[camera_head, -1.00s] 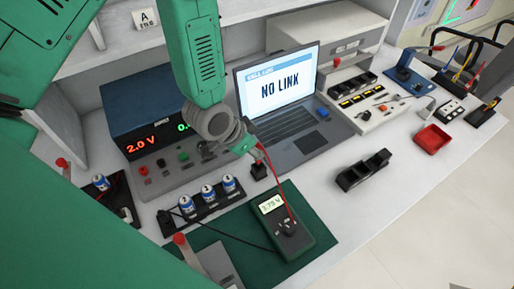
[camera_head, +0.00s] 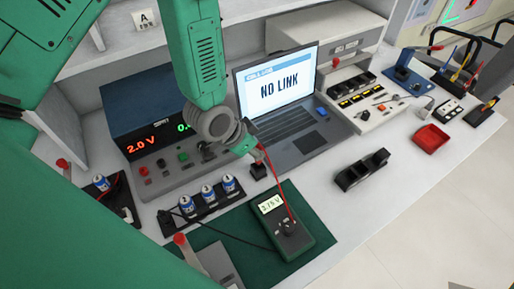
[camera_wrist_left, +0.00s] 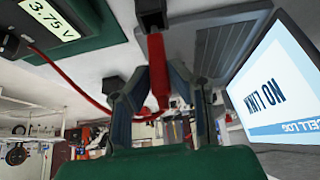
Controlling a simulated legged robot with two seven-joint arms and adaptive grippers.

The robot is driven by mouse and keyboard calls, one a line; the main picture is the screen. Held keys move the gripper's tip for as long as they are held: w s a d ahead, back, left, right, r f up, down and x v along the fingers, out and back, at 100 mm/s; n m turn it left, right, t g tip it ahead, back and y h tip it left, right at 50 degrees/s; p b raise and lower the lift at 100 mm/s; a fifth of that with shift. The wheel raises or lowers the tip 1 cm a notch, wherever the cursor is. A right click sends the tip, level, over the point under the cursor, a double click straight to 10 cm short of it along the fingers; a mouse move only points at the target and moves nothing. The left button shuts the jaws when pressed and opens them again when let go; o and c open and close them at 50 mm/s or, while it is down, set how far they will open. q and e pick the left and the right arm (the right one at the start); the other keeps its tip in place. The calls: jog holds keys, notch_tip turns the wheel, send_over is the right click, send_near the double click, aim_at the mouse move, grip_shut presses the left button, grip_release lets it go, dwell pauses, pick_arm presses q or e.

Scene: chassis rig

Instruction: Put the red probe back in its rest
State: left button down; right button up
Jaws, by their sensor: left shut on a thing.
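The red probe (camera_wrist_left: 159,85) is held between the two fingers of my left gripper (camera_wrist_left: 159,82), which is shut on it. In the head view the left gripper (camera_head: 254,150) is just above a small black block (camera_head: 258,172), which looks like the rest. In the wrist view the probe's far end meets or overlaps this black block (camera_wrist_left: 151,14); I cannot tell whether it is seated. A red lead runs from the probe to the green multimeter (camera_head: 282,222), which also shows in the wrist view (camera_wrist_left: 85,22). My right gripper is not in view.
A laptop (camera_head: 285,95) reading "NO LINK" stands behind the gripper. A power supply (camera_head: 150,120) and a black holder with several blue-white cells (camera_head: 207,200) are to the left.

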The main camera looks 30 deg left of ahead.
aim_at(257, 163)
pick_arm(q)
jog(key=shift+f+b, duration=1.4)
jog(key=shift+f, duration=0.7)
jog(key=c, duration=1.4)
grip_release()
jog(key=shift+r, duration=0.15)
jog(key=v, duration=1.1)
jog(key=shift+s+a+r, duration=0.2)
jog(key=shift+r, duration=0.05)
